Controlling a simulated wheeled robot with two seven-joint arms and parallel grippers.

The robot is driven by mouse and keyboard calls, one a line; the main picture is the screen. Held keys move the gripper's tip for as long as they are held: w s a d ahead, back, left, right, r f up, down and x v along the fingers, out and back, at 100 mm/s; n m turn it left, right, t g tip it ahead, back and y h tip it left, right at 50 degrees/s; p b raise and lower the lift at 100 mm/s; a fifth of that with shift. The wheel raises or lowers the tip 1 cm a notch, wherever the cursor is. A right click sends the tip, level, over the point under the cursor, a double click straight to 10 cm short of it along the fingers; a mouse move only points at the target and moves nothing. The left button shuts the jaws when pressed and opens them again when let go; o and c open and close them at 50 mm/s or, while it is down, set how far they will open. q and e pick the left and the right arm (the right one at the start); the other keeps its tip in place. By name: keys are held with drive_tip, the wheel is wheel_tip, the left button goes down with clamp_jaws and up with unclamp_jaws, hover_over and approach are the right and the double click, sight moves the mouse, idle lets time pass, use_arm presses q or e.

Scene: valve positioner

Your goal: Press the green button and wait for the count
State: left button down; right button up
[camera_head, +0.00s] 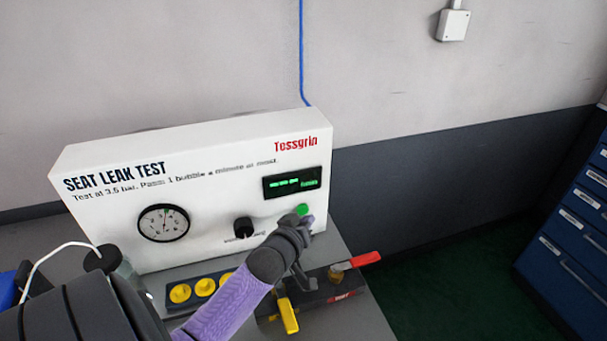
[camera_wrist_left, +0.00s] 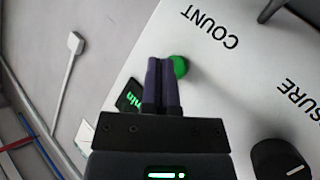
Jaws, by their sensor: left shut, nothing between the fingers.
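The green button (camera_head: 302,210) is on the lower right of the white SEAT LEAK TEST panel (camera_head: 210,230), under a small dark display (camera_head: 292,183) with green characters. My left gripper (camera_head: 309,220) is shut and empty, its tips right at the button in the head view. In the left wrist view the closed fingers (camera_wrist_left: 160,62) reach the button (camera_wrist_left: 179,66), which shows beside and partly behind them, near the printed word COUNT. I cannot tell whether the tips touch or press it. The display is partly hidden by the fingers in the wrist view. My right gripper is not in view.
The panel also has a round gauge (camera_head: 163,223) and a black knob (camera_head: 243,227). In front are a tray with yellow round parts (camera_head: 205,287) and a dark fixture with a red handle (camera_head: 357,261) and a yellow handle (camera_head: 288,316). Blue drawers (camera_head: 570,230) stand at right.

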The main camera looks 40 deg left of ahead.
use_arm(q)
drive_tip(key=shift+a, duration=0.1)
idle(0.3)
drive_tip(key=shift+w+a, duration=0.15)
drive_tip(key=shift+a, duration=0.1)
drive_tip(key=shift+w+a, duration=0.25)
drive_tip(key=shift+a, duration=0.15)
idle(0.6)
drive_tip(key=shift+d, duration=0.1)
drive_tip(key=shift+s+d+p, duration=0.45)
drive_tip(key=shift+d+p, duration=0.2)
